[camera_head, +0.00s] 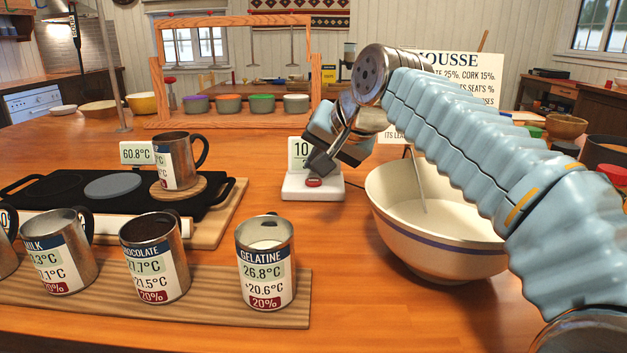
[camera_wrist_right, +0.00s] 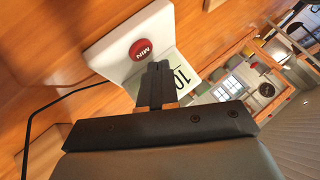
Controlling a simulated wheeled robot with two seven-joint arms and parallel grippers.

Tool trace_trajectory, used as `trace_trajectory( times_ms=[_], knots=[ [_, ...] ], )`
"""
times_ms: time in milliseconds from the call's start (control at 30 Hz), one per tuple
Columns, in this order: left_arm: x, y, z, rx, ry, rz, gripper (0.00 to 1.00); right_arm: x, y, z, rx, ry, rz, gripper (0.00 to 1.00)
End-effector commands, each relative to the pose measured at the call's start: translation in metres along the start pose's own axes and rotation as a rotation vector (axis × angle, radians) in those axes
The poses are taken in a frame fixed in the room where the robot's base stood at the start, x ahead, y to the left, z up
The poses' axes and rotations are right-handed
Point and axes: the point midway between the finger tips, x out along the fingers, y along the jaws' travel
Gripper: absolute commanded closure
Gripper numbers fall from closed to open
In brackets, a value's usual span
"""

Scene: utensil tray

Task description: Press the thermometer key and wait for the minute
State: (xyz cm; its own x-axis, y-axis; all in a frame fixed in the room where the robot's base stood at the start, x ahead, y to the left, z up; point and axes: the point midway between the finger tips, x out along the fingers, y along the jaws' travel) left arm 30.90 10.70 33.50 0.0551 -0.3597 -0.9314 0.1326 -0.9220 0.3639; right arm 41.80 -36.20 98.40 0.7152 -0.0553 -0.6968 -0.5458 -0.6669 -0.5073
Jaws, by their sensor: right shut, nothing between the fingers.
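The white device (camera_head: 296,190) with a red key (camera_head: 313,183) stands on the table. Its upright display (camera_head: 298,150) shows "10", partly hidden by my gripper. In the right wrist view the red key (camera_wrist_right: 140,49) is marked "MIN". My right gripper (camera_head: 318,165) is shut and empty, fingers pointing down at the key. Its fingertips (camera_wrist_right: 158,66) appear right beside the key's edge; I cannot tell whether they touch it. A small display (camera_head: 137,152) reading 60.8°C stands by a steel mug (camera_head: 176,165) on the black hotplate tray. My left gripper is out of view.
Several labelled mugs, including gelatine (camera_head: 265,265), stand on a wooden board (camera_head: 210,308) in front. A cream bowl (camera_head: 440,235) with a blue band stands right of the device, below my right arm. A wooden rack (camera_head: 232,122) with coloured pots stands behind. A cable trails from the device.

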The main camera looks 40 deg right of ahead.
Motion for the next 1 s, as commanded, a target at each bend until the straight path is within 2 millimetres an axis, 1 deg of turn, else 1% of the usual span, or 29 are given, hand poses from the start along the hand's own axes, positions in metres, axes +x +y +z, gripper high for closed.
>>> trace_trajectory(
  times_ms=[567,833,1000],
  knots=[
    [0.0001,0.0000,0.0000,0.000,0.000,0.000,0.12,0.0000,0.0001,0.0001,0.000,0.000,0.000,1.00],
    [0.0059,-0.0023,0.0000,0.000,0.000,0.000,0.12,0.0057,0.0042,0.0043,0.000,0.000,0.000,1.00],
    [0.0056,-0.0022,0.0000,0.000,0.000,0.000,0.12,0.0058,0.0045,0.0042,0.000,0.000,0.001,1.00]
  ],
)
